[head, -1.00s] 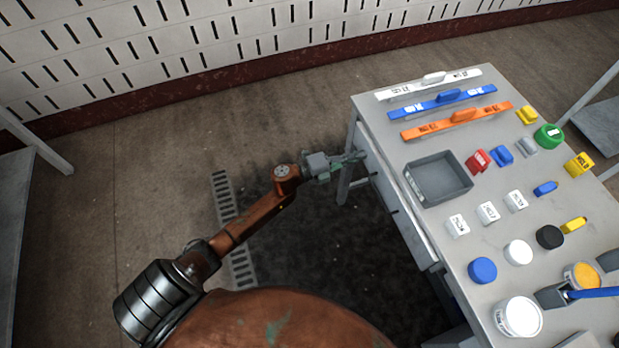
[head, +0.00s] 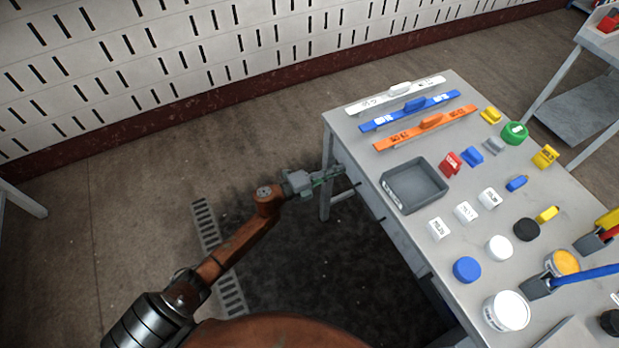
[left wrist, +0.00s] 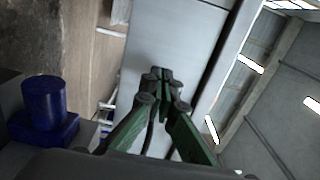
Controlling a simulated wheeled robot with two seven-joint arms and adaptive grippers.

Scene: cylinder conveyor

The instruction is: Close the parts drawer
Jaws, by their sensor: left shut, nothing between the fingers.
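The parts drawer's pale grey front (head: 398,238) is on the left side of the workbench (head: 463,262) in the head view, with dark handles along that side. Seen from above, its front looks nearly in line with the bench side; whether a gap remains cannot be told. My left gripper (head: 343,174) is shut and empty at the far end of this side, its tips touching or very close to the front. In the left wrist view the closed green fingers (left wrist: 161,74) point at a pale grey panel (left wrist: 178,42). My right gripper is not in view.
The bench top holds a grey tray (head: 447,187), white, blue and orange bars (head: 425,128), and several small coloured blocks and round lids. A floor grate (head: 215,255) lies left of the bench. Floor beyond it is clear. Another table (head: 585,105) stands at right.

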